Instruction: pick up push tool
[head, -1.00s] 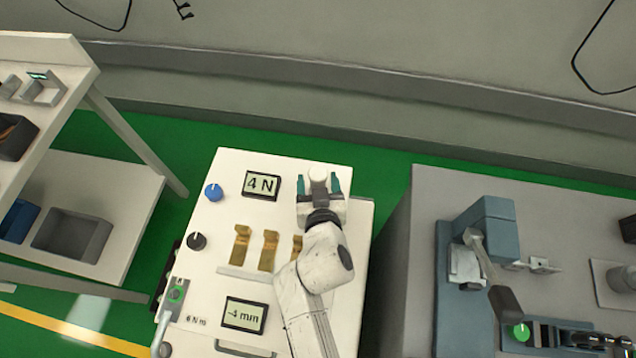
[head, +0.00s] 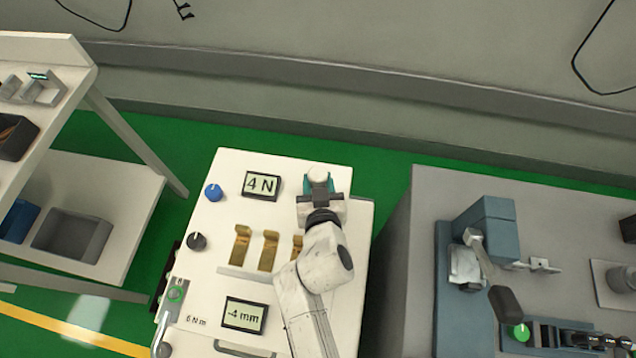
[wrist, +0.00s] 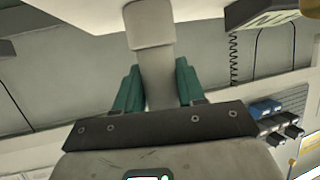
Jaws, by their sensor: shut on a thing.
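The push tool (wrist: 150,25) is a pale, light-grey piece with a wider block-like head and a narrower stem. In the head view its rounded pale top (head: 318,174) shows at the upper right of the white cart panel. My gripper (head: 320,187) has teal fingers, which are shut on the push tool from both sides. In the wrist view the fingers (wrist: 156,85) flank the stem. The tool's lower part is hidden by my gripper. I cannot tell whether the tool still touches the panel.
The white panel (head: 215,255) carries a 4 N display (head: 261,185), a -4 mm display (head: 244,315), blue (head: 213,192) and black (head: 196,241) knobs, and brass clips (head: 269,250). A grey bench (head: 420,290) with a blue-grey device (head: 487,220) stands right. Shelves (head: 100,190) stand left.

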